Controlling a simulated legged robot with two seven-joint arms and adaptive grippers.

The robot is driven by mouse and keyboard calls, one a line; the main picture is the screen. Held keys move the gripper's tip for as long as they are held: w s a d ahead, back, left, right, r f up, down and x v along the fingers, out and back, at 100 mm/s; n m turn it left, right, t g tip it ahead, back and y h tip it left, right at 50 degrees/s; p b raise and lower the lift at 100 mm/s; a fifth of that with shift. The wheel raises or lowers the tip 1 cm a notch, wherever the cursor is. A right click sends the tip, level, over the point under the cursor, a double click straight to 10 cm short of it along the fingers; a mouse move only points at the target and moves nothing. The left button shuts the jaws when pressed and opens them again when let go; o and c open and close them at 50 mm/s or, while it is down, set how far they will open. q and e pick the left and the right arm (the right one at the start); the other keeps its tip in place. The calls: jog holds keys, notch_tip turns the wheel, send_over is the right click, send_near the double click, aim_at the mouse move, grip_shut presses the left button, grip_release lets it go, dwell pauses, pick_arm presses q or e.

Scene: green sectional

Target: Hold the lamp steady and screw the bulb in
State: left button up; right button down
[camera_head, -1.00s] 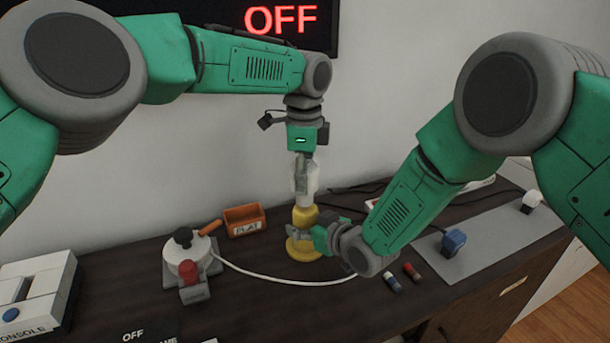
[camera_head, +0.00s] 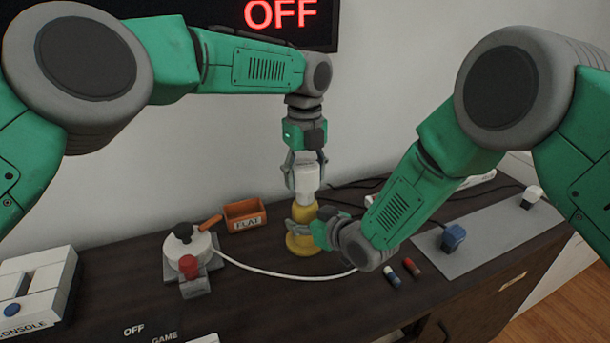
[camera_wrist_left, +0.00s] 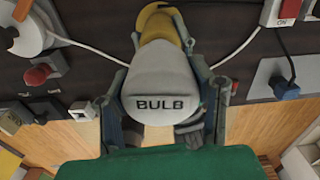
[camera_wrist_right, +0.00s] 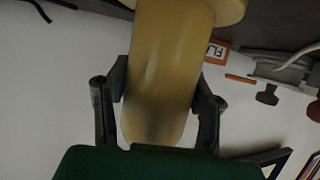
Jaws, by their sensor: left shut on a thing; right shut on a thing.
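The yellow lamp (camera_head: 303,241) stands upright on the dark table; its body fills the middle of the right wrist view (camera_wrist_right: 165,75). My right gripper (camera_head: 305,228) is shut on the lamp's lower body from the right, with a finger on each side. The white bulb (camera_head: 305,182) sits upright at the top of the lamp, and its label reads BULB in the left wrist view (camera_wrist_left: 160,85). My left gripper (camera_head: 304,172) points straight down from above and is shut on the bulb. The joint between bulb and lamp is too small to judge.
A white cable (camera_head: 285,273) curves across the table by the lamp. A white round device with a red knob (camera_head: 187,263) stands to the left, an orange FLAT tray (camera_head: 244,217) behind. A grey mat with a blue plug (camera_head: 453,238) lies right. The wall sign (camera_head: 280,14) reads OFF.

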aim_at(306, 164)
pick_arm(q)
jog(key=m, duration=0.6)
jog(key=shift+w+r+m, duration=0.1)
jog(key=shift+w+m, duration=0.15)
jog(key=shift+m, duration=0.15)
jog(key=m, duration=0.3)
jog(key=shift+d+m, duration=0.1)
jog(key=shift+m, duration=1.1)
jog(key=o, duration=1.1)
jog(key=shift+o, duration=0.2)
jog(key=shift+s+r, duration=0.1)
jog(key=shift+r, duration=2.1)
jog(key=shift+o, duration=0.5)
